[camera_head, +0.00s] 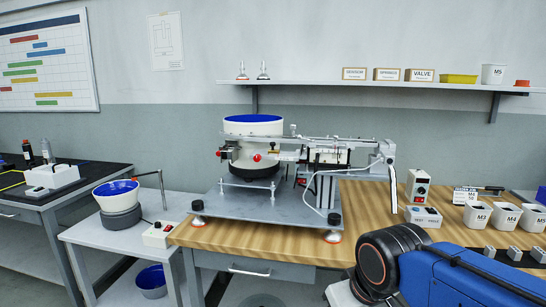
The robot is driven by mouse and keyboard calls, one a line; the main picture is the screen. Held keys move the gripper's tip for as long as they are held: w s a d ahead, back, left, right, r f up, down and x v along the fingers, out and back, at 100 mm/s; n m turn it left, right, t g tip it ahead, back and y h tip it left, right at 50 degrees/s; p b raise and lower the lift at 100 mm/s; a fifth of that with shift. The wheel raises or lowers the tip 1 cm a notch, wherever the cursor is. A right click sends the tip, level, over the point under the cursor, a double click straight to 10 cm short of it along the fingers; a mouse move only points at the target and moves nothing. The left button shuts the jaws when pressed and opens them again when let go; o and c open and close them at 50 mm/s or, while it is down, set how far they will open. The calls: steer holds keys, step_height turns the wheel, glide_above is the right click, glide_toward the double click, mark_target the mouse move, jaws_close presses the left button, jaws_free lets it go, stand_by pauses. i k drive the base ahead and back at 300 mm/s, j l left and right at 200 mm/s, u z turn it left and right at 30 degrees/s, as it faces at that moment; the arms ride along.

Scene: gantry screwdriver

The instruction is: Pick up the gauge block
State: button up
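I cannot pick out the gauge block for certain. Several small grey metal-looking pieces (513,253) sit in a row on a dark strip at the lower right of the wooden bench (365,205), and they are too small to identify. My blue arm with its black joint reaches in from the lower right, over the front edge of the bench. My gripper is not in view. The arm hides part of the bench front.
A gantry screwdriver machine (265,205) on a grey plate fills the bench's middle. White labelled bins (506,216), a grey box (423,216) and a control box (419,186) stand to its right. A side table holds a bowl feeder (118,199). A wall shelf (370,84) hangs above.

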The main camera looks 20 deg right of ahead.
mark_target(490, 251)
steer(key=z, duration=1.7)
